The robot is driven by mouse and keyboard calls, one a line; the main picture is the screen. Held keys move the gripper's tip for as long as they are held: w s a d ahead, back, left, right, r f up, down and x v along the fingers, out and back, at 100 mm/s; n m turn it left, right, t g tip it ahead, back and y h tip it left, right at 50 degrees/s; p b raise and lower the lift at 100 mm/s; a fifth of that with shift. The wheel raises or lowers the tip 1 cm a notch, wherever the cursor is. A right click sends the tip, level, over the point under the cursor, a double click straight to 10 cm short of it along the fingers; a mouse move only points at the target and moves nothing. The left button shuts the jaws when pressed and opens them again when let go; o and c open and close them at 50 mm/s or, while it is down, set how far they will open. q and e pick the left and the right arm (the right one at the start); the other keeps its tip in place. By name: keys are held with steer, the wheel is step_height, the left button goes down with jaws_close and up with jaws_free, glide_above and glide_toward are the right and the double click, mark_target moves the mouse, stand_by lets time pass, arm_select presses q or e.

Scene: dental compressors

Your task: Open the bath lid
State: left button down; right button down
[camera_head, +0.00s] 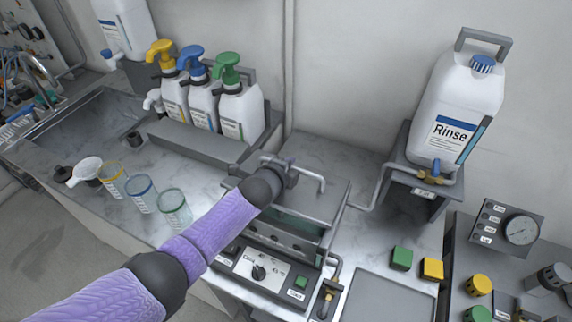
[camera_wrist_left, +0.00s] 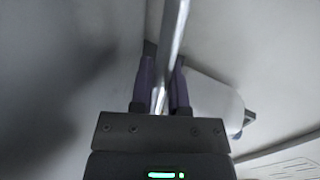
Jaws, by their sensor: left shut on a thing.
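The bath (camera_head: 283,240) is a grey metal box on the counter, with a dial and buttons on its front panel. Its grey lid (camera_head: 325,205) appears partly raised at the front, and greenish interior shows below its front edge. A metal bar handle (camera_head: 318,178) runs along the lid. My left gripper (camera_head: 284,165) is at this handle, and my left arm hides part of the lid and bath. In the left wrist view, the fingers (camera_wrist_left: 163,88) are shut on the handle bar (camera_wrist_left: 174,35). My right gripper is out of view.
Pump bottles (camera_head: 203,102) stand on a ledge behind left. Several measuring cups (camera_head: 142,192) stand left of the bath. The rinse jug (camera_head: 455,110) sits on a raised stand at right. Green (camera_head: 402,258) and yellow (camera_head: 432,269) blocks lie near a flat tray (camera_head: 385,298).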

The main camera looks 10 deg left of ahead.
arm_select(q)
steer(key=shift+w+d+r+g, duration=0.15)
steer(key=shift+w+r+g, duration=0.45)
steer(key=shift+g, duration=0.1)
steer(key=shift+w+d+r+g+y, duration=0.1)
steer(key=shift+w+d+g+y, duration=0.05)
steer(key=shift+w+g+y, duration=0.25)
steer(key=shift+w+d+r+b, duration=0.1)
steer(key=shift+w+r+b, duration=0.15)
steer(key=shift+b, duration=0.4)
steer(key=shift+w+r, duration=0.1)
steer(key=shift+w, duration=0.05)
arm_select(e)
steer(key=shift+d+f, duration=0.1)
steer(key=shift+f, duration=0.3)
